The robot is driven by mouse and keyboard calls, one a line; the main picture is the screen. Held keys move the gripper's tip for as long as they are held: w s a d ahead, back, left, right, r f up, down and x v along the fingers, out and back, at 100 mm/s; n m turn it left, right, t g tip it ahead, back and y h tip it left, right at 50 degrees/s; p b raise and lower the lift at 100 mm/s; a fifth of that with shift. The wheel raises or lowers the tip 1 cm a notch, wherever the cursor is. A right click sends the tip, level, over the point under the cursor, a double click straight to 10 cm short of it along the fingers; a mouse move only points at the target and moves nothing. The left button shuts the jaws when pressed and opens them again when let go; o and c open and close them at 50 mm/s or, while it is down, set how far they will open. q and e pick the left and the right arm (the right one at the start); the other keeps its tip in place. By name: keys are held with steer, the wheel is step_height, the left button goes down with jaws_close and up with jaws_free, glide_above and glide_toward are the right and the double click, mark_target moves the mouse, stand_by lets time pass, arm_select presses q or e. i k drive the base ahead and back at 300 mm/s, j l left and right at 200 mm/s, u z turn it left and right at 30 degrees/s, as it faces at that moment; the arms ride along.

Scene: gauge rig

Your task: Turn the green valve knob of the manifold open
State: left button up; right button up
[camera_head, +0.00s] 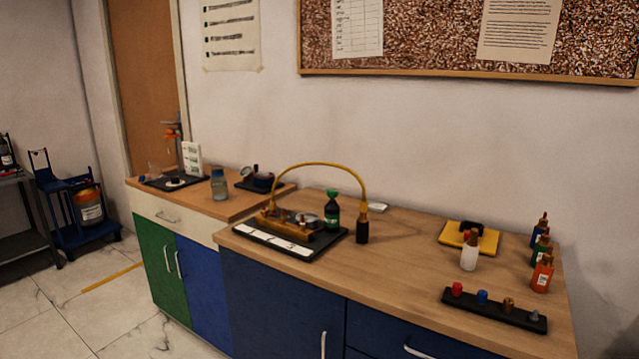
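The manifold (284,226) is a brass-coloured block on a black tray (326,241) on the nearer wooden counter. Small fittings, a reddish part and a round gauge-like disc (305,219) show on or beside it. A yellow hose (319,164) arches from the manifold's left part to a dark cylinder (362,230) right of the tray. A dark green bottle with a bright green top (332,211) stands at the tray's right end. I cannot make out a green valve knob on the manifold at this size. Neither of my grippers is in view.
A black rack (494,311) with coloured caps lies at the front right. A white bottle (469,251), a yellow pad (468,238) and coloured bottles (541,273) stand at right. The counter (400,275) between tray and rack is clear.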

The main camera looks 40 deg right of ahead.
mark_target(331, 193)
steer(key=i+z, duration=0.35)
steer(key=i+j+z, duration=0.15)
steer(key=z, duration=0.2)
steer(key=i+j+z, duration=0.45)
steer(key=z, duration=0.3)
steer(key=i+j+z, duration=0.15)
steer(key=z, duration=0.2)
steer(key=i+j+z, duration=0.1)
steer(key=z, duration=0.3)
